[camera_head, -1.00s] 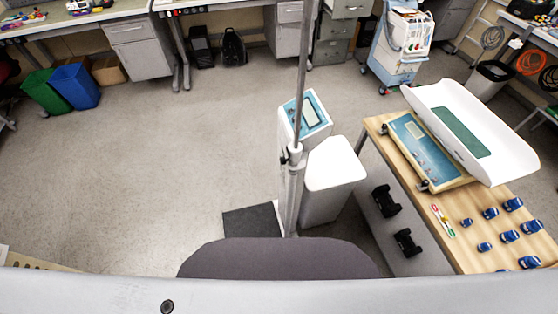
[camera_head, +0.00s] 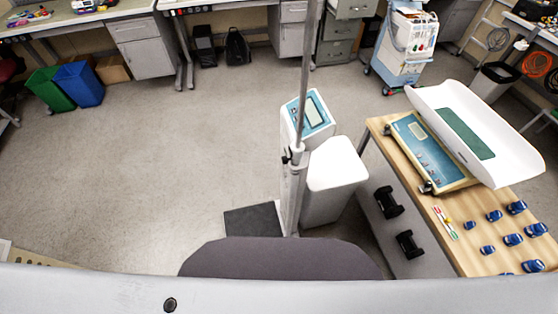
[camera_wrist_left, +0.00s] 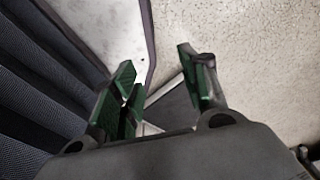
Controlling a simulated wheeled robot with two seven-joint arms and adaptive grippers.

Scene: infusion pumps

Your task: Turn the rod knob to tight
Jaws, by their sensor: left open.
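A metal rod (camera_head: 303,85) rises from the column of a floor scale (camera_head: 312,118) in the middle of the head view. A small dark knob (camera_head: 286,159) sits at the left side of the rod's collar; it is too small to tell how it is turned. My left gripper (camera_wrist_left: 160,88) shows only in the left wrist view. Its green-padded fingers are apart, with nothing between them. I cannot make out the knob in that view. My right gripper is in neither view.
A wooden table (camera_head: 470,250) at the right holds a baby scale (camera_head: 475,130) and several blue weights (camera_head: 513,239). Black dumbbells (camera_head: 388,202) are beside its left edge. Bins (camera_head: 78,84) and benches line the back. The floor (camera_head: 150,160) at left is clear.

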